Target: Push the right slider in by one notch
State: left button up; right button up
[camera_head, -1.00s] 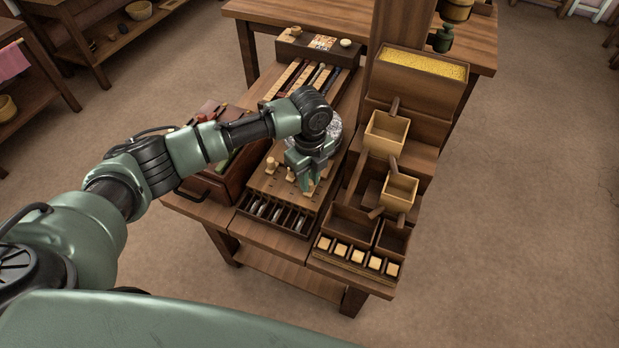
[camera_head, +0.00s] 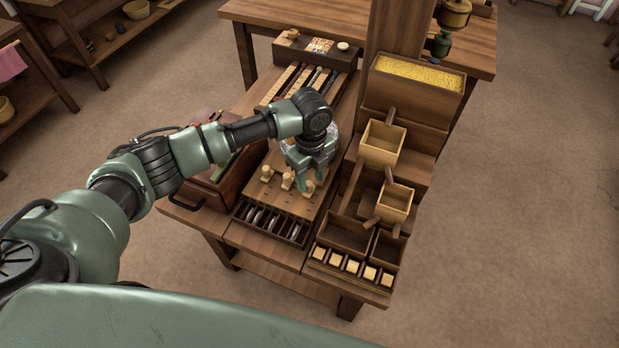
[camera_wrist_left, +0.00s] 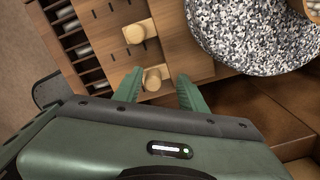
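The slider board (camera_head: 284,207) is a wooden panel with short rows of dark marks and upright pale wooden pegs as sliders. The left slider (camera_head: 267,173) and middle slider (camera_head: 287,182) stand free. The right slider (camera_head: 308,188) is at my left gripper (camera_head: 311,180). In the left wrist view, the right slider's round knob (camera_wrist_left: 153,79) shows between the two green fingers, nearer the left one. The gripper (camera_wrist_left: 158,90) is open; whether a finger touches the peg I cannot tell. The middle slider (camera_wrist_left: 138,33) shows above it there. My right gripper is not in view.
A speckled round stone (camera_wrist_left: 255,35) lies close beyond the gripper. A rack of discs (camera_head: 270,224) is at the board's near end. Stepped wooden boxes (camera_head: 384,143) stand close on the right. A dark case (camera_head: 207,190) is on the left.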

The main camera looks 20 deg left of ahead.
aim_at(310, 182)
pick_arm(q)
jog(key=shift+s, duration=0.15)
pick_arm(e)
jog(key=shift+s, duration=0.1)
pick_arm(q)
jog(key=shift+r, duration=0.35)
notch_tip(310, 182, up, 7)
jog(key=shift+r, duration=0.1)
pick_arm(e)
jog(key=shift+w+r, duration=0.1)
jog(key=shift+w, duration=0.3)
pick_arm(q)
jog(key=shift+d, duration=0.1)
